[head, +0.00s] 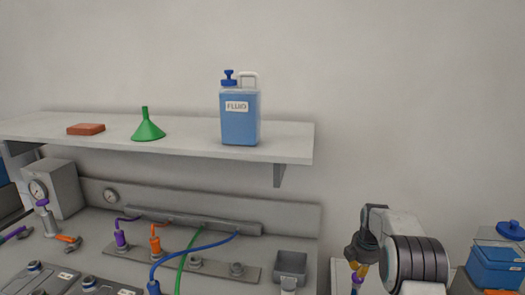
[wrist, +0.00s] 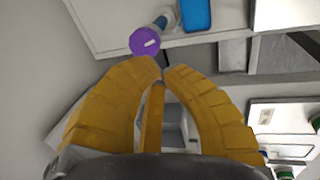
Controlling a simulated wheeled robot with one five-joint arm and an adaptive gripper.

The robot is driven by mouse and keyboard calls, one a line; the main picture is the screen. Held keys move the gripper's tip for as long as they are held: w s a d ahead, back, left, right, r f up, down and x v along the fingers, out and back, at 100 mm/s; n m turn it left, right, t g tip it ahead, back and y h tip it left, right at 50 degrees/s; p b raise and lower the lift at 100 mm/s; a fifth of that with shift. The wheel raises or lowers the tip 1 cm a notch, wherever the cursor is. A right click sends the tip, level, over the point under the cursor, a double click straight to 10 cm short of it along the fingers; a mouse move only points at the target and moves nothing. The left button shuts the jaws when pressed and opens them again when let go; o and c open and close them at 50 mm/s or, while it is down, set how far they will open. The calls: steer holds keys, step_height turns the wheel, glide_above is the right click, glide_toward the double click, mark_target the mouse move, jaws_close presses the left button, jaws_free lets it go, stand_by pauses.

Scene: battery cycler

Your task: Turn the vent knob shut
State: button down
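A purple round knob (wrist: 144,41) with a white mark on its face shows in the wrist view, just beyond my fingertips, on a pale stem. I cannot tell for certain that it is the vent knob. My gripper (wrist: 164,70) has yellow curved fingers whose tips come close together, with nothing visible between them. The tips look just short of the purple knob in the picture; whether they touch it is unclear. In the head view, my gripper (head: 358,272) points down at the lower right, with a bit of purple near it.
A shelf (head: 290,146) holds a blue fluid jug (head: 240,118), a green funnel (head: 147,128) and a red-brown block (head: 86,129). Below are a gauge box (head: 62,186), cables and a grey bin (head: 291,266). A blue container (head: 495,268) stands right of my arm.

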mark_target(358, 283)
steer(key=shift+s+d+f+b, duration=0.1)
steer(key=shift+d+f+b, duration=0.15)
steer(key=shift+f+b, duration=0.7)
steer(key=shift+w+d+f+b, duration=0.1)
steer(key=shift+d+f+b, duration=0.2)
steer(key=shift+f+b, duration=0.65)
steer(key=shift+s+d+f+b, duration=0.1)
steer(key=shift+d+f+b, duration=0.3)
steer(key=shift+f, duration=0.85)
steer(key=shift+w+a+r, duration=0.1)
steer(key=shift+w+a, duration=0.05)
steer(key=shift+w, duration=0.1)
steer(key=shift+w+a, duration=0.1)
steer(key=shift+a, duration=0.25)
steer(key=shift+a+b, duration=0.1)
steer(key=shift+b, duration=0.25)
steer(key=shift+s+a, duration=0.15)
steer(key=shift+s, duration=0.2)
steer(key=shift+r, duration=0.1)
steer(key=shift+w+p+v, duration=0.2)
steer(key=shift+p+v, duration=0.5)
steer(key=shift+v, duration=0.25)
steer(key=shift+w+p+v, duration=0.2)
steer(key=shift+p+v, duration=0.55)
steer(key=shift+v, duration=0.15)
steer(key=shift+w+p+v, duration=0.15)
steer(key=shift+p+v, duration=0.55)
steer(key=shift+v, duration=0.25)
